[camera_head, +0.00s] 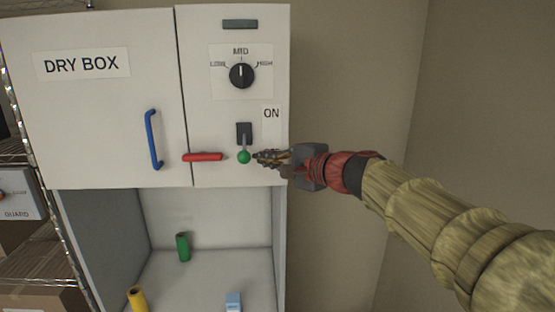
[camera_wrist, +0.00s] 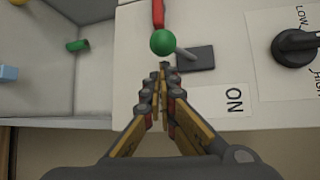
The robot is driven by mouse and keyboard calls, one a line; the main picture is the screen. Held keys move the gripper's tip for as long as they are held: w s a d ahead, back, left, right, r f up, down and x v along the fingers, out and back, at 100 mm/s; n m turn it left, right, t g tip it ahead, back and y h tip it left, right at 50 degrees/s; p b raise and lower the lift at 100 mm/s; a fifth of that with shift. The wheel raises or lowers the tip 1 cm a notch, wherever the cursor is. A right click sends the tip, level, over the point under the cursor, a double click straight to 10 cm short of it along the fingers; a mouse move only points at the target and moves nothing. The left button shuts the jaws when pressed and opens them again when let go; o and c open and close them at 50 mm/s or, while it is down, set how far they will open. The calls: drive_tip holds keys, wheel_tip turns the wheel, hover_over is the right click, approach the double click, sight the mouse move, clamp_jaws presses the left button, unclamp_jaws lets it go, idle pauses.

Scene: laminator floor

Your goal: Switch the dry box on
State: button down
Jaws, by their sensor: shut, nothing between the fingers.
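The dry box (camera_head: 100,120) is a white cabinet with a "DRY BOX" label and a control panel on its right. The green ball (camera_wrist: 163,42) and the dark plate (camera_wrist: 196,58) also show in the wrist view. My gripper (camera_head: 258,158) is shut and empty, just right of the ball. In the wrist view its fingertips (camera_wrist: 163,68) are close to the ball; I cannot tell whether they touch.
A black LOW-MID-HIGH knob (camera_head: 242,75) points to MID above the switch. A red handle (camera_head: 203,157) sits left of the ball, and a blue handle (camera_head: 153,140) is on the door.

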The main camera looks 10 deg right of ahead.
drive_tip(key=shift+x, duration=0.75)
drive_tip(key=shift+s+r+g+p, duration=0.1)
drive_tip(key=shift+r+g+p, duration=0.2)
drive_tip(key=shift+p, duration=0.55)
drive_tip(key=shift+s+r+m+g+h+p, duration=0.35)
drive_tip(key=shift+m+g+p, duration=0.2)
drive_tip(key=shift+p, duration=2.5)
drive_tip(key=r+g+p, duration=0.1)
drive_tip(key=p, duration=0.3)
drive_tip(key=r+m+g+p, duration=0.1)
drive_tip(key=p, duration=0.3)
drive_tip(key=shift+s+h, duration=0.25)
drive_tip(key=shift+s, duration=0.1)
drive_tip(key=shift+r, duration=1.4)
drive_tip(key=shift+w+r+b, duration=0.1)
drive_tip(key=shift+r+b, duration=0.2)
drive_tip(key=shift+r, duration=0.15)
